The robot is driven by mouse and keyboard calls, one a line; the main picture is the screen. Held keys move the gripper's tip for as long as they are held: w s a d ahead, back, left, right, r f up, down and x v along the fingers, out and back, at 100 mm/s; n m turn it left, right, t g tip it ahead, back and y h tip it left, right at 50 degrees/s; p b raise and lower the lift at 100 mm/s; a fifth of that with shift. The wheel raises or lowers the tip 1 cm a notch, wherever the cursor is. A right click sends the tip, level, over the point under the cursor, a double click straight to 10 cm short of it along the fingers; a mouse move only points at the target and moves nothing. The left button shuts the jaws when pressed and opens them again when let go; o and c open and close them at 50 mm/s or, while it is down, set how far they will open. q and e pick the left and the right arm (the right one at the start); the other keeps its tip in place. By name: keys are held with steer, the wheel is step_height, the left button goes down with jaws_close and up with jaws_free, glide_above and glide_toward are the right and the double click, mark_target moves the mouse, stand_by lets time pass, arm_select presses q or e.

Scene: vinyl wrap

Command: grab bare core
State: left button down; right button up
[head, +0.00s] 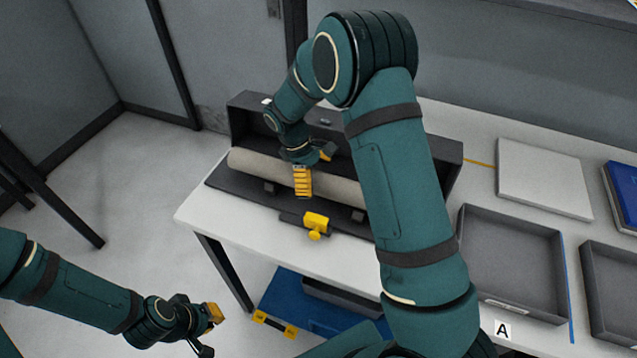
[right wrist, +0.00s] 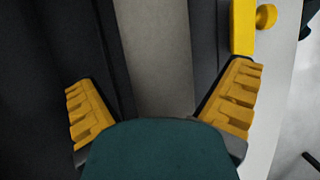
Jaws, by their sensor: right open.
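A long pale beige core (head: 258,167) lies lengthwise in a dark grey holder (head: 240,110) on the white table. My right gripper (head: 312,170) is over the middle of the core, with its yellow fingers pointing down. In the right wrist view the core (right wrist: 155,60) runs between the two spread fingers of the right gripper (right wrist: 160,105); I cannot tell whether they touch it. My right arm hides the right end of the core. My left gripper (head: 212,318) is low at the bottom left, away from the table; its opening is unclear.
A yellow knob (head: 316,222) sits at the holder's front edge; it also shows in the right wrist view (right wrist: 265,16). Right on the table (head: 480,130) are a white slab (head: 543,175), grey trays (head: 512,255) and a blue item (head: 622,195). A blue bin (head: 290,300) is below.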

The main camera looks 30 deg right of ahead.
steer(key=shift+x, duration=1.1)
steer(key=shift+a, duration=0.1)
steer(key=shift+w, duration=0.1)
steer(key=c, duration=1.4)
